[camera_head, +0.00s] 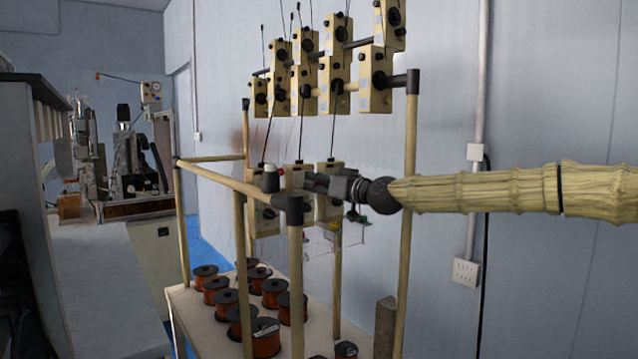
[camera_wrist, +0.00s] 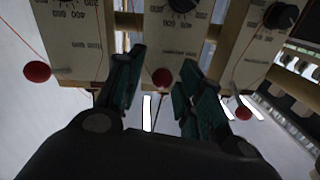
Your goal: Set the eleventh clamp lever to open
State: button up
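In the wrist view, my gripper (camera_wrist: 163,62) has its two green-padded fingers apart. A red ball knob (camera_wrist: 161,77) shows in the gap between them, below the middle cream box (camera_wrist: 170,40); I cannot tell how close in depth it is. No contact with the fingers is visible. Another red knob (camera_wrist: 37,71) is to the left and a third red knob (camera_wrist: 243,113) sits lower on the right. No numbers show which lever is the eleventh. In the head view, my gripper's dark end is among the lower boxes (camera_head: 262,217), its fingertips not clear.
A pale pole frame (camera_head: 228,182) with dark joints surrounds the lower boxes. Upper rows of cream boxes (camera_head: 375,80) hang above my arm. Thin wires run up between the boxes. Several copper spools (camera_head: 265,337) stand on the table (camera_head: 187,312) below. The blue-grey wall is behind.

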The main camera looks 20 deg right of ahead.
grip_shut()
jog(key=shift+r, duration=0.1)
